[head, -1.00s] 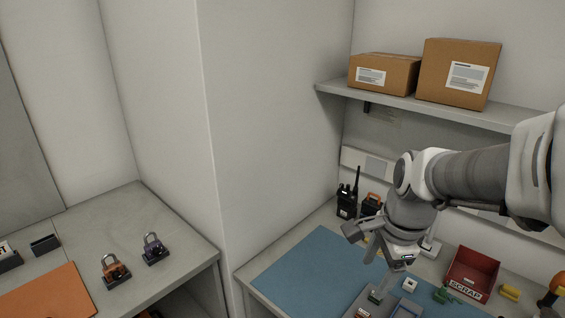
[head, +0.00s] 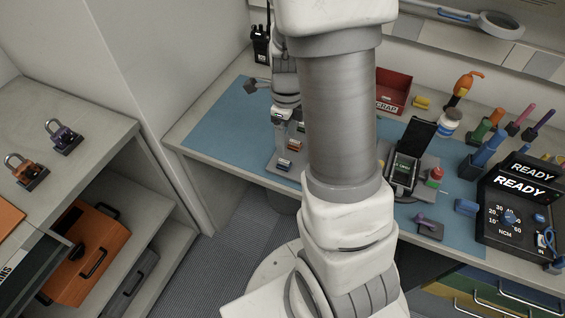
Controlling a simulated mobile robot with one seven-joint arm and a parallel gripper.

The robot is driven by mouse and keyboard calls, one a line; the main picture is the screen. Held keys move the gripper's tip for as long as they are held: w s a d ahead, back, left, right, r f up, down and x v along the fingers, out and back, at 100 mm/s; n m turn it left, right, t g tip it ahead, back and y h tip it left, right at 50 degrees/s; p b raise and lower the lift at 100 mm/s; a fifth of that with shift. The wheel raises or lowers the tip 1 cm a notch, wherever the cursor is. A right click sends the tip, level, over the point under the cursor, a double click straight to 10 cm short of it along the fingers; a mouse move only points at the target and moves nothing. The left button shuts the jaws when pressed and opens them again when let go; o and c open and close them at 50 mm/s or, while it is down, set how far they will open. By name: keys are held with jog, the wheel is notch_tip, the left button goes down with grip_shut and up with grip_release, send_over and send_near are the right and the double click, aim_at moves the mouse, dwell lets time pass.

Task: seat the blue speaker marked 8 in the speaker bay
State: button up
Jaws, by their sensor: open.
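My gripper (head: 278,116) is small in the head view, pointing down over a grey tray (head: 271,160) on the blue mat; the jaws are open. The tray holds several small parts, some red (head: 283,162). My arm hides its right side. I cannot read an 8 on any part, so I cannot tell which is the blue speaker. A handheld device (head: 404,171) with a greenish face lies in a dark holder right of my arm, with a black panel upright behind it. I cannot make out the speaker bay.
A red SCRAP bin (head: 393,92) and a yellow block (head: 422,103) are at the back. Coloured-handled tools (head: 489,146) and a black tester reading READY (head: 520,186) stand at right. A black radio (head: 261,46) stands at back left.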

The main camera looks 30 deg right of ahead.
aim_at(284, 161)
jog(key=f, duration=0.4)
jog(key=f+b, duration=0.1)
jog(key=f, duration=0.4)
jog(key=shift+w+a+f, duration=0.1)
jog(key=shift+w+a, duration=0.05)
jog(key=shift+a, duration=0.05)
grip_shut()
